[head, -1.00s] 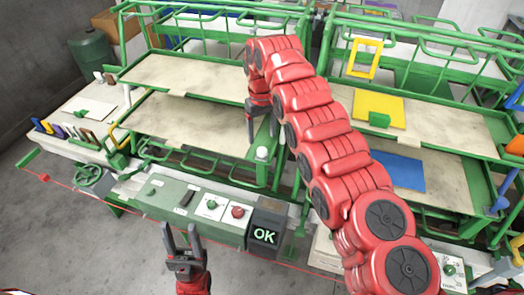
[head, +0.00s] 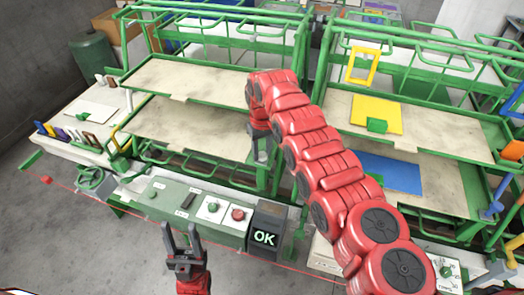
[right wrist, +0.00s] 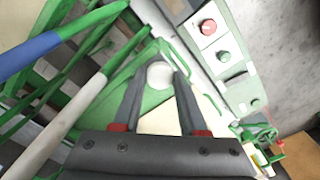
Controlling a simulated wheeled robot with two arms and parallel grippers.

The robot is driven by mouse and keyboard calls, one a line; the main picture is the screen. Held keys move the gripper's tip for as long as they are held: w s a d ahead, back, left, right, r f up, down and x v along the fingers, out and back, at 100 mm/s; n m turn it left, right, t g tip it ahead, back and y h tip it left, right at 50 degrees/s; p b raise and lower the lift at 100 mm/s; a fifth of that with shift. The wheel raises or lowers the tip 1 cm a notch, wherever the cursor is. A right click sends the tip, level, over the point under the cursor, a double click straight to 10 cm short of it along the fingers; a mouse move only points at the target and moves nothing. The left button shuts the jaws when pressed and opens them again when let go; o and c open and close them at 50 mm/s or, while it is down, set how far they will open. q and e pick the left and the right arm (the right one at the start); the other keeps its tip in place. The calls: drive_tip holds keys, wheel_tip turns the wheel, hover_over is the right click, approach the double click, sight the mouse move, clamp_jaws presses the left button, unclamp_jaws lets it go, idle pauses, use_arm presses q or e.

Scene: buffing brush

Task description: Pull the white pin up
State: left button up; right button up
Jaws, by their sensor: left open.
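The white pin's round top shows in the right wrist view (right wrist: 160,75), between the two dark fingers of my right gripper (right wrist: 160,88). The fingers are apart, one on each side of the pin. I cannot tell whether they touch it. In the head view my right gripper (head: 261,155) points down at the green post between the two racks and largely hides the pin. My left gripper (head: 182,248) is open and empty, low in front of the green control panel, away from the pin.
The control panel (head: 170,211) has a red button (head: 238,214), a green button (head: 212,207) and a box reading OK (head: 265,228). The left rack (head: 200,80) and right rack (head: 410,120) flank the post. A blue plate (head: 392,172) and yellow plate (head: 376,113) lie right.

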clamp_jaws()
